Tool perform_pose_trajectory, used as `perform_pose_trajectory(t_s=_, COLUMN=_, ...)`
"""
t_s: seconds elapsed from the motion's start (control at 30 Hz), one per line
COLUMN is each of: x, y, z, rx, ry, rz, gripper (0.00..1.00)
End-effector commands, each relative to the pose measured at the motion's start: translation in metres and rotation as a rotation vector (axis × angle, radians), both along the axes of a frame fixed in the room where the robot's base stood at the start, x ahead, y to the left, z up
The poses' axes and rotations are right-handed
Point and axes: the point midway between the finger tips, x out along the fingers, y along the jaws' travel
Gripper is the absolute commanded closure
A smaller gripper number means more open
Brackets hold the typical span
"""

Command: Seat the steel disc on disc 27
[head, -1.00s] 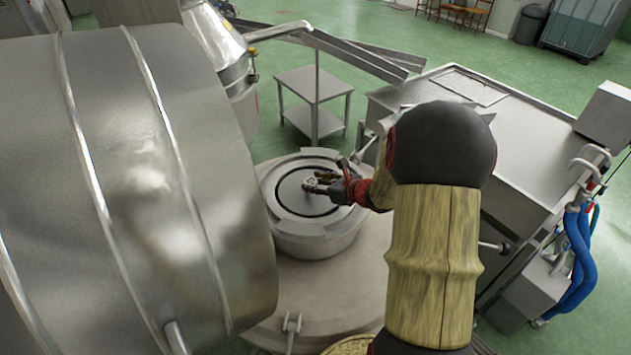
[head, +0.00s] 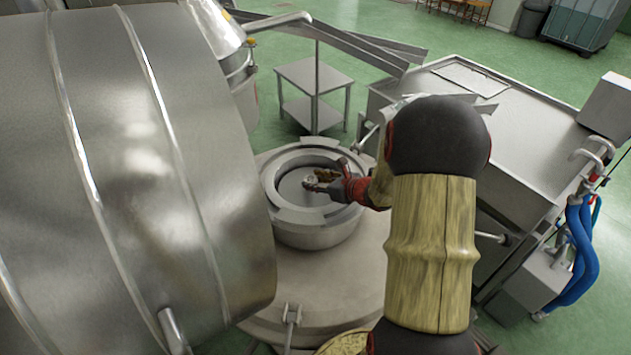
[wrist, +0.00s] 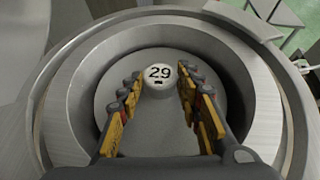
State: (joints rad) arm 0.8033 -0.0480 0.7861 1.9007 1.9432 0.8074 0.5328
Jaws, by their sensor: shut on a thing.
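The steel disc (head: 292,188) is a flat grey round plate lying inside a round steel housing (head: 318,236), below its rim. In the wrist view the disc (wrist: 150,128) bears a pale knob (wrist: 160,84) marked 29, and the housing wall surrounds it. My gripper (head: 318,182) reaches in from the right above the disc. Its fingers (wrist: 159,76) are shut on the knob, one on each side. No number 27 shows. Disc 27 is not visible, and what lies under the held disc is hidden, so I cannot tell whether they touch.
A large steel drum (head: 150,180) fills the left, close to the housing. A steel bench (head: 490,130) stands at the right, with blue hoses (head: 582,255) beside it. A small steel table (head: 315,75) stands behind. Green floor is open at the back.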

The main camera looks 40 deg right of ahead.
Motion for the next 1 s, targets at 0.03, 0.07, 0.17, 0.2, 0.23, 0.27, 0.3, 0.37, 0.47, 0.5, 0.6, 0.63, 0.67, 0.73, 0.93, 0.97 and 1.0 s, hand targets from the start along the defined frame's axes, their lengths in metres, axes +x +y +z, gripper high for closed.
perform_pose_trajectory(t_s=0.03, x=0.0, y=0.0, z=0.0, rx=-0.001, ry=-0.002, rz=0.0, gripper=1.0)
perform_pose_trajectory(t_s=0.07, x=0.0, y=0.0, z=0.0, rx=-0.001, ry=-0.002, rz=0.0, gripper=1.0)
perform_pose_trajectory(t_s=0.17, x=0.001, y=0.0, z=-0.001, rx=-0.001, ry=-0.002, rz=0.0, gripper=1.0)
perform_pose_trajectory(t_s=0.2, x=0.0, y=0.0, z=-0.002, rx=-0.001, ry=-0.002, rz=0.0, gripper=1.0)
perform_pose_trajectory(t_s=0.23, x=0.0, y=0.0, z=-0.002, rx=-0.001, ry=-0.002, rz=0.0, gripper=1.0)
perform_pose_trajectory(t_s=0.27, x=0.001, y=0.0, z=-0.003, rx=-0.001, ry=-0.002, rz=0.0, gripper=1.0)
perform_pose_trajectory(t_s=0.3, x=0.001, y=0.0, z=-0.003, rx=-0.001, ry=-0.002, rz=0.0, gripper=1.0)
perform_pose_trajectory(t_s=0.37, x=0.001, y=0.0, z=-0.004, rx=-0.001, ry=-0.002, rz=0.0, gripper=1.0)
perform_pose_trajectory(t_s=0.47, x=0.001, y=0.0, z=-0.005, rx=-0.001, ry=-0.002, rz=0.0, gripper=1.0)
perform_pose_trajectory(t_s=0.5, x=0.0, y=0.0, z=-0.006, rx=-0.001, ry=-0.002, rz=0.0, gripper=1.0)
perform_pose_trajectory(t_s=0.6, x=0.001, y=0.0, z=-0.007, rx=-0.001, ry=-0.002, rz=0.0, gripper=1.0)
perform_pose_trajectory(t_s=0.63, x=0.0, y=0.0, z=-0.007, rx=-0.001, ry=-0.002, rz=0.0, gripper=1.0)
perform_pose_trajectory(t_s=0.67, x=0.001, y=0.0, z=-0.008, rx=-0.001, ry=-0.002, rz=0.0, gripper=1.0)
perform_pose_trajectory(t_s=0.73, x=0.001, y=0.0, z=-0.009, rx=-0.001, ry=-0.002, rz=0.0, gripper=1.0)
perform_pose_trajectory(t_s=0.93, x=0.0, y=0.0, z=-0.009, rx=-0.001, ry=-0.002, rz=0.0, gripper=0.61)
perform_pose_trajectory(t_s=0.97, x=0.0, y=0.0, z=-0.009, rx=-0.001, ry=-0.002, rz=0.0, gripper=0.59)
perform_pose_trajectory(t_s=1.0, x=0.0, y=0.0, z=-0.009, rx=-0.001, ry=-0.002, rz=0.0, gripper=0.57)
